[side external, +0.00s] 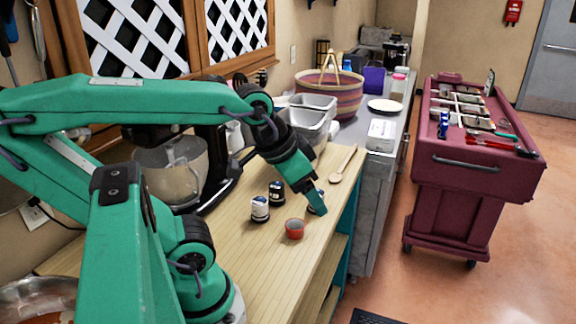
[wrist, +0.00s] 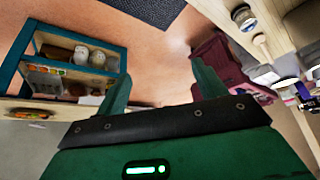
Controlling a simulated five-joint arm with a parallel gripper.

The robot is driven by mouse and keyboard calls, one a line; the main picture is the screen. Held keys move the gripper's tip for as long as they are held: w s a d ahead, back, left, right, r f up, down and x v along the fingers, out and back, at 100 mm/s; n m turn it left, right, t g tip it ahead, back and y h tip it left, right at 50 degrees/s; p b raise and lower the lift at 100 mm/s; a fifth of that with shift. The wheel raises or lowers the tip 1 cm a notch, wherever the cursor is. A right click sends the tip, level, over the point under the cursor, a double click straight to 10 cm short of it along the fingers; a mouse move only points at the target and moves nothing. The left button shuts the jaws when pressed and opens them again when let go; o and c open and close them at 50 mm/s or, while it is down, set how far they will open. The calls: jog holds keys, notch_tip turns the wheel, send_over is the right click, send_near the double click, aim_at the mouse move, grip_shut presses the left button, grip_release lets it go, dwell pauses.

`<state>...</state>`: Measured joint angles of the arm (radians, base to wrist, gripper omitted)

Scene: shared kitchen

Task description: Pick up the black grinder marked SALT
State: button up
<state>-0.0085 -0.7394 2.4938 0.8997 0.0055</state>
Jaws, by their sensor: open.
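A small black grinder (side external: 277,192) with a pale band stands upright on the wooden counter in the side view. A further small dark item is mostly hidden behind my gripper (side external: 318,207). I cannot read SALT on any of them. My gripper points down near the counter's right edge, right of the grinder and apart from it. In the wrist view my gripper (wrist: 161,88) has its fingers spread, with nothing between them. Small jars (wrist: 243,18) show at that view's right.
A stand mixer (side external: 178,165), grey bins (side external: 305,124) and a woven basket (side external: 330,92) line the back. A maroon cart (side external: 475,160) stands across the floor. The front counter is clear.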

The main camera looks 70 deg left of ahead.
jog(key=w+a+n+g+y, duration=0.1)
jog(key=w+a+g, duration=0.1)
jog(key=w+a, duration=0.35)
jog(key=n+g, duration=0.3)
send_over(277, 184)
jog(key=shift+h, duration=0.4)
notch_tip(277, 184, down, 16)
jog(key=shift+r, duration=0.2)
jog(key=shift+s+a+f, duration=0.1)
jog(key=shift+s+f, duration=0.05)
jog(key=shift+f, duration=1.3)
jog(key=shift+f, duration=2.6)
